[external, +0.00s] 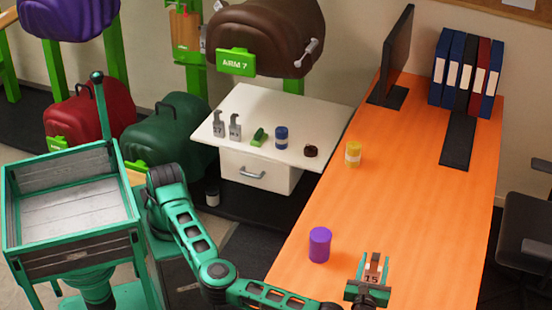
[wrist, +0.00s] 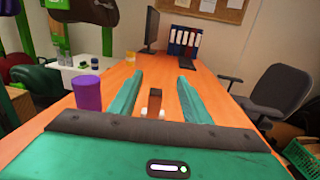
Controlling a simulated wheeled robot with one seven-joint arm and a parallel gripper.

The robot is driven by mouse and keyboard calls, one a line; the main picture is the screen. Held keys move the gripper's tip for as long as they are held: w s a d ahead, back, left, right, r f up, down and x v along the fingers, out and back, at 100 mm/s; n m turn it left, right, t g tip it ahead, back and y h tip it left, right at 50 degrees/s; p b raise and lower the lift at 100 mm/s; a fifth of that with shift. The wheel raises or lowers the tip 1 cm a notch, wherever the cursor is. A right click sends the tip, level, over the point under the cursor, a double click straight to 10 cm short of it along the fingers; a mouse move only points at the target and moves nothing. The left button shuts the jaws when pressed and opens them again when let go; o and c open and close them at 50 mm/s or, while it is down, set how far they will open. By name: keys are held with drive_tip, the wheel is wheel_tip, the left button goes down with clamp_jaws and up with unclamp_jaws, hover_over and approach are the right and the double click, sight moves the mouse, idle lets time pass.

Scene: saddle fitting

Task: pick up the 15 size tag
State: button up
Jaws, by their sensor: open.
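The 15 size tag (external: 371,279) stands on the orange desk near its front end, with a pale plate marked 15 and a brown upper part. In the wrist view the tag (wrist: 154,104) shows as a brown block with white bits at its foot. My gripper (external: 374,257) is open, with one teal finger on each side of the tag. In the wrist view the fingers of my gripper (wrist: 160,76) point forward along the desk, with visible gaps to the tag. The gripper body hides part of the tag's base.
A purple cylinder (external: 319,244) stands on the orange desk (external: 420,190) left of my gripper. A yellow jar (external: 353,153), a monitor (external: 397,55) and binders (external: 466,70) are farther back. A white side table (external: 262,105) holds two other tags (external: 227,126) and small items.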

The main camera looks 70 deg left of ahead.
sight(382, 267)
drive_tip(key=w+a+f, duration=0.1)
drive_tip(key=a+f, duration=0.1)
drive_tip(key=w+a+f, duration=0.2)
drive_tip(key=shift+w+a+f, duration=0.2)
drive_tip(key=shift+w, duration=0.05)
drive_tip(key=shift+f+x, duration=0.2)
drive_tip(key=shift+x, duration=1.15)
drive_tip(key=shift+f+x, duration=0.15)
drive_tip(key=shift+x, duration=1.15)
clamp_jaws()
